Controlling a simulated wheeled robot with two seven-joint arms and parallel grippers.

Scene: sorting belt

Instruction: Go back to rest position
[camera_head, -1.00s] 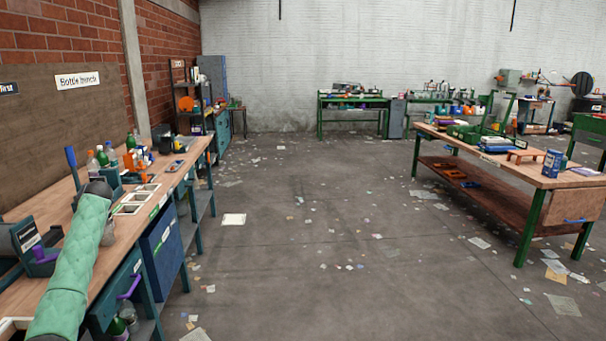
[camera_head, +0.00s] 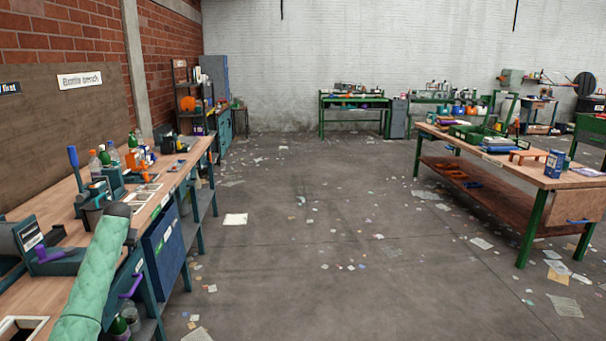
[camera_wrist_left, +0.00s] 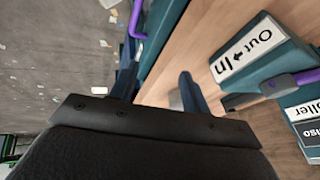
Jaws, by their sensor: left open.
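My left arm (camera_head: 95,275), in a green padded sleeve, comes in from the lower left in the head view and reaches over the front edge of the left workbench (camera_head: 62,205). In the wrist view my left gripper (camera_wrist_left: 158,88) is open, with two dark blue fingers apart and nothing between them. Wooden bench top shows beyond the fingers. My right gripper is not in view.
A teal device with an "Out/In" label (camera_wrist_left: 248,48) is close to the right finger in the wrist view. Several bottles (camera_head: 112,152) stand farther along the bench. A drawer with a purple handle (camera_head: 130,287) is below. The middle floor (camera_head: 320,220) has only scattered papers.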

